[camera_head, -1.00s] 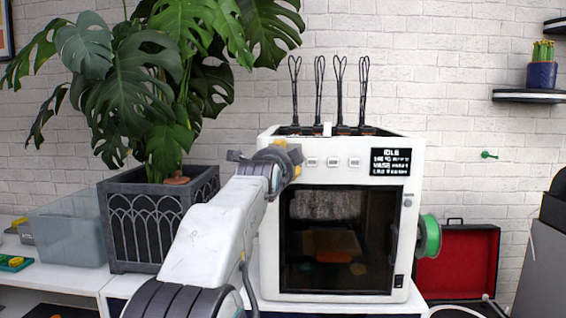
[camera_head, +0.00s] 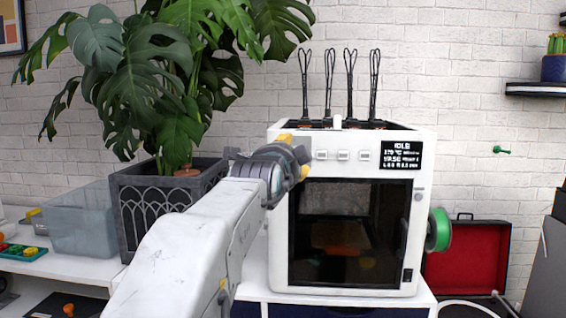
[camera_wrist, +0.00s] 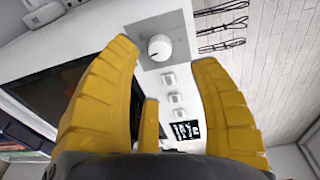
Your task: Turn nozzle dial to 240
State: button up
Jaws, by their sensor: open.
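The white 3D printer (camera_head: 427,165) stands on a white table, with a dark front window and a black display (camera_head: 401,155) at its upper right. The display reads IDLE with what looks like 179 °C; its smaller lines are hard to read. The white round nozzle dial (camera_wrist: 160,47) sits on a grey panel in the wrist view; in the head view my arm hides it. My gripper (camera_wrist: 166,53) is open, its yellow fingers on either side of the dial in the picture. The dial appears just beyond the fingertips; I cannot tell whether they touch it.
Several small white buttons (camera_head: 343,156) sit right of my gripper on the printer front. A large plant in a dark pot (camera_head: 150,215) stands close on the left. A green spool (camera_head: 438,230) hangs on the printer's right side, near a red open case (camera_head: 470,258).

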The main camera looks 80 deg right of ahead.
jog(key=shift+a+r, duration=0.1)
jog(key=shift+a, duration=2.1)
